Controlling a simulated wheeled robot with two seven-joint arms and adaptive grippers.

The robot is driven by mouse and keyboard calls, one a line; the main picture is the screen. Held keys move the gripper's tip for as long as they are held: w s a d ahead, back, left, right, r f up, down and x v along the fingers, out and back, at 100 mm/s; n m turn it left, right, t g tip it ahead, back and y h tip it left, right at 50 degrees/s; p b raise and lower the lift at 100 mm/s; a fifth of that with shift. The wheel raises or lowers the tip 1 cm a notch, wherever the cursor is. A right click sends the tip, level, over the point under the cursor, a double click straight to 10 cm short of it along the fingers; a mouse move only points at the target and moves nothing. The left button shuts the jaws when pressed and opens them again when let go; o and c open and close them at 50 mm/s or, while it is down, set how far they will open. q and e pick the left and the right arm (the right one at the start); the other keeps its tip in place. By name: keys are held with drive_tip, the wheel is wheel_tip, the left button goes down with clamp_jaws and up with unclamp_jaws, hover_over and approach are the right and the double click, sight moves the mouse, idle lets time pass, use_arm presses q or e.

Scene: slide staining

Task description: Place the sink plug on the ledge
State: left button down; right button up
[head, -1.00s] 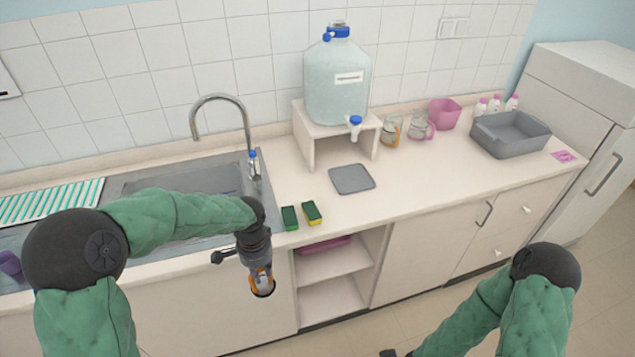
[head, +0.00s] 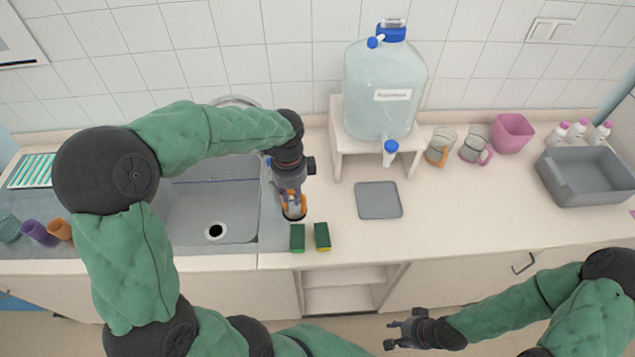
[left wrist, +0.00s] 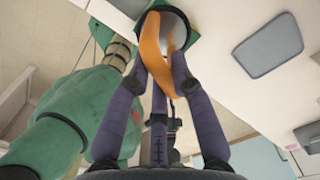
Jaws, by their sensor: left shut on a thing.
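The sink plug (head: 294,213) shows as a dark-rimmed round piece with an orange strap. My left gripper (head: 292,200) is shut on its orange strap. In the left wrist view the strap (left wrist: 152,45) sits between the fingertips (left wrist: 167,62), with the plug's pale round body beyond. The plug is near the sink's right edge, just behind the two green sponges; I cannot tell whether it touches the surface. The ledge (head: 270,236) is the grey strip right of the basin. My right gripper (head: 393,334) is empty and open, in front of the cabinets.
Two green-and-yellow sponges (head: 321,237) lie close in front of the plug. The basin (head: 190,215) with its dark drain is to the left. A grey mat (head: 378,200) and a water-jug stand (head: 352,160) are to the right. Bare counter lies between.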

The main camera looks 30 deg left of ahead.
use_arm(q)
drive_tip(key=shift+w+a+f+b, duration=0.15)
drive_tip(key=shift+w+a+f, duration=0.3)
drive_tip(key=shift+w+f, duration=1.7)
drive_tip(key=shift+w+a+f+b, duration=0.15)
drive_tip(key=shift+w+a+f, duration=0.3)
drive_tip(key=shift+w+f, duration=1.75)
drive_tip(key=shift+w+a+f+b, duration=0.15)
drive_tip(key=shift+w+a+f, duration=0.3)
drive_tip(key=shift+w+f, duration=1.7)
drive_tip(key=shift+w, duration=0.1)
drive_tip(key=c, duration=1.5)
unclamp_jaws()
drive_tip(key=o, duration=0.4)
wheel_tip(320, 180, up, 12)
drive_tip(key=shift+r+p, duration=0.15)
drive_tip(key=shift+p, duration=0.35)
